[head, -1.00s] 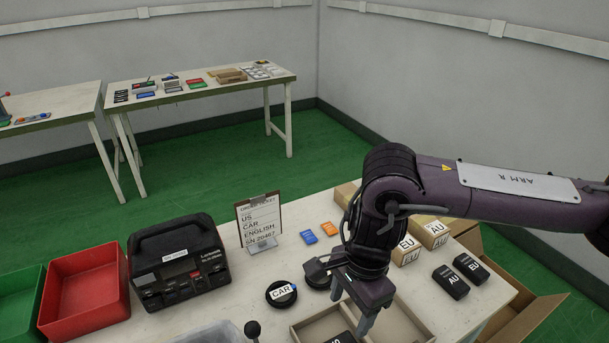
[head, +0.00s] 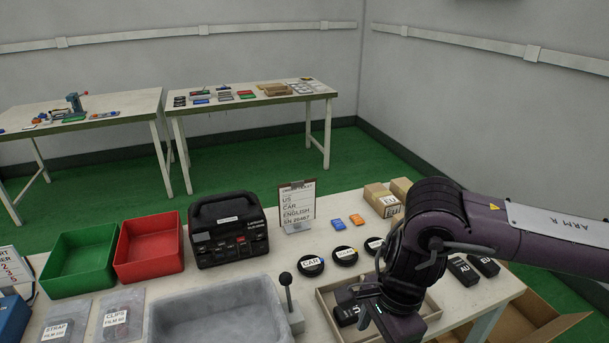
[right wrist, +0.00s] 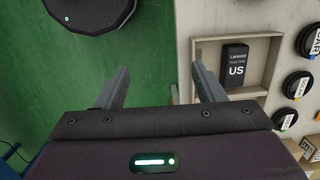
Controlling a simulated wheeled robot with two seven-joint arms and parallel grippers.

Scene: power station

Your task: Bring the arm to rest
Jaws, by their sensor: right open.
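My right arm comes in from the right in the head view, bent at a joint above the right part of the table. Its gripper points down and is partly cut off at the bottom edge. In the right wrist view my right gripper (right wrist: 160,88) has its two fingers wide apart with nothing between them. Below the fingers are green floor and the edge of a tray. The tray (head: 322,306) holds a black adapter labelled US (right wrist: 236,65), lying apart from the fingers. My left gripper is not in view.
The table carries a black power station (head: 228,230), an order ticket (head: 297,207), a red bin (head: 150,247), a green bin (head: 80,263), a grey tub (head: 215,310) and a lever (head: 287,290). Round CAR cable (head: 310,266) and black AU and EU adapters (head: 463,271) lie near my arm.

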